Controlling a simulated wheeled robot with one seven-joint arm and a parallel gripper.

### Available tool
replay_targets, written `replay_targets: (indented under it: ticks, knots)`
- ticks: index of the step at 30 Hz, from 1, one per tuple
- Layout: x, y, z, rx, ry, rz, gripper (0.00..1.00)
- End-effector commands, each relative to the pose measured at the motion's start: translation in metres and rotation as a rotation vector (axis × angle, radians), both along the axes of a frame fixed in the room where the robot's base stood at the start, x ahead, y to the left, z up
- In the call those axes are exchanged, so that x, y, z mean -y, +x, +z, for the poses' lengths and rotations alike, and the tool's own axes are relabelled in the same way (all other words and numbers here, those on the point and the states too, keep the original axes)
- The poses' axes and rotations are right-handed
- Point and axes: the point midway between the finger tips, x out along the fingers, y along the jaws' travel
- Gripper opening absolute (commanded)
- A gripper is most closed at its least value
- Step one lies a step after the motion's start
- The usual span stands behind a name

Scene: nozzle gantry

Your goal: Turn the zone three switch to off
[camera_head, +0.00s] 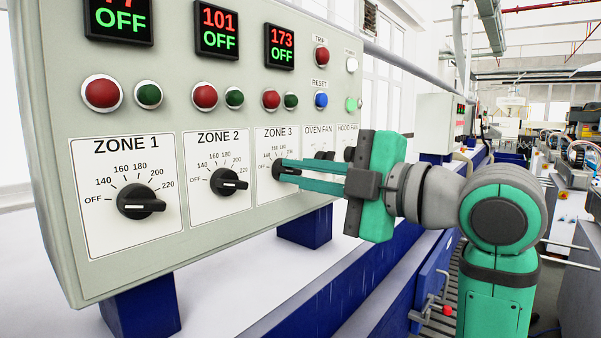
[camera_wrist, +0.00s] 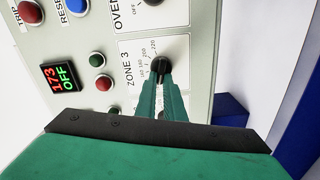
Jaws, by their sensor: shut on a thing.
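The zone 3 switch (camera_head: 277,169) is a black round knob on a white dial plate marked OFF and 140 to 220. It sits low on the grey control panel. My gripper (camera_head: 284,172) is shut on this knob, its two long green fingers reaching in from the right. In the wrist view the knob (camera_wrist: 160,65) shows between the tips of the gripper (camera_wrist: 161,80). The fingers hide most of the knob and part of the dial, so I cannot tell its pointer angle. The zone 3 display (camera_head: 280,48) reads 173 in red and OFF in green.
The zone 2 knob (camera_head: 229,182) and zone 1 knob (camera_head: 140,201) are to the left. The oven fan plate (camera_head: 317,143) is close on the right, partly behind my gripper. Red and green buttons (camera_head: 271,99) sit above the dial. Blue supports (camera_head: 305,228) stand below the panel.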

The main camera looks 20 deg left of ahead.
Motion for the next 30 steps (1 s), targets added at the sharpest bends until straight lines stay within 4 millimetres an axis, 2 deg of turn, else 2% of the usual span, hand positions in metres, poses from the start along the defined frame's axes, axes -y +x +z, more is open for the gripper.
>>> replay_targets:
  ticks: [3,4,6,14,17,22,30]
  knots:
    - [0.001,0.001,-0.001,-0.001,-0.002,-0.003,0.00]
    - [0.001,0.001,-0.001,-0.001,-0.002,-0.003,0.16]
    - [0.001,0.000,-0.001,0.000,-0.001,-0.002,0.27]
    - [-0.001,0.000,0.000,0.000,-0.001,0.000,0.27]
    - [0.005,-0.001,0.000,0.000,0.000,-0.002,0.27]
    - [0.026,-0.008,0.000,0.000,0.000,-0.003,0.27]
    - [0.073,-0.025,-0.001,-0.001,-0.001,-0.004,0.27]
